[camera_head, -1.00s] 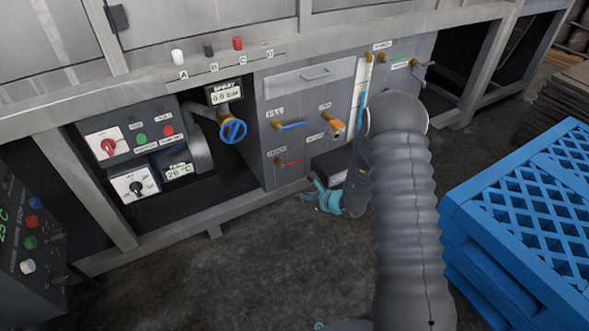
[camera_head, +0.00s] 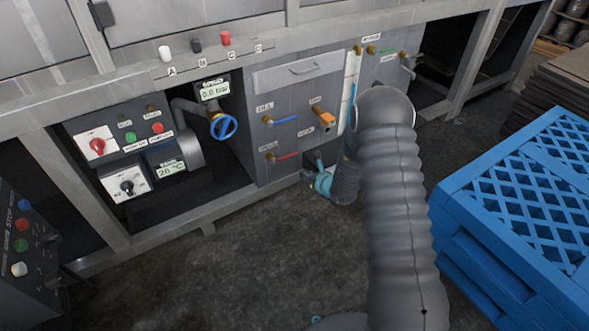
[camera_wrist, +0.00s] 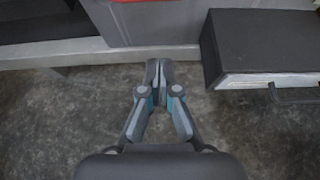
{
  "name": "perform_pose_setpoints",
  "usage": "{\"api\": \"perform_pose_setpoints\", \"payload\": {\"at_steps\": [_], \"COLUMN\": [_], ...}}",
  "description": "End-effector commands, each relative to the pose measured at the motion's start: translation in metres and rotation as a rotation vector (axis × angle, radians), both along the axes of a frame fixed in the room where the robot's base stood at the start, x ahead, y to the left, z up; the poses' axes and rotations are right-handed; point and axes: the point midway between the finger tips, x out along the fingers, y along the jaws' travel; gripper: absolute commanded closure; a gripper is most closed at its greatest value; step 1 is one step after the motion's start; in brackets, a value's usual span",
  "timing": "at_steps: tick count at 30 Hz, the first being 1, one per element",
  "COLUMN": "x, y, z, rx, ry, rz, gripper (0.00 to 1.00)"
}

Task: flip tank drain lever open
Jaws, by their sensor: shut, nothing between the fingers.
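A grey valve panel (camera_head: 345,64) carries several small levers with labels too small to read surely. A red lever (camera_head: 287,156) at its lower left points right, roughly level. A blue lever (camera_head: 285,119) sits above it, and an orange one (camera_head: 326,119) to the right. I cannot tell surely which is the drain lever. My gripper (camera_head: 312,158) is low in front of the panel, right of the red lever and apart from it. In the wrist view my gripper (camera_wrist: 160,68) is shut and empty above the floor. A red strip (camera_wrist: 128,1) shows at the top edge.
A dark box (camera_wrist: 262,45) with a handle juts out right of my gripper. Blue pallets (camera_head: 515,215) are stacked on the right. A control box (camera_head: 28,230) stands at the left. The concrete floor (camera_head: 190,275) in front is clear.

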Motion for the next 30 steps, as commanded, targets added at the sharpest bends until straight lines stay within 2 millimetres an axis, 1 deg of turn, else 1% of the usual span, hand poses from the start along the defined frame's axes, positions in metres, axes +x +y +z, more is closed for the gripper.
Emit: {"api": "perform_pose_setpoints", "payload": {"at_steps": [9, 16, 17, 18, 21, 26, 30], "x": [0.039, 0.065, 0.067, 0.068, 0.069, 0.070, 0.071], "y": [0.027, 0.044, 0.045, 0.045, 0.046, 0.047, 0.048], "z": [-0.027, -0.045, -0.044, -0.032, -0.020, -0.008, -0.005], "rx": [0.000, 0.001, 0.000, 0.000, 0.001, 0.000, 0.000], "ry": [0.000, -0.001, -0.002, -0.002, -0.002, -0.001, 0.000], "rz": [0.001, 0.000, 0.000, 0.000, -0.001, -0.001, 0.000], "gripper": [1.00, 1.00, 1.00, 1.00, 1.00, 1.00, 1.00]}}
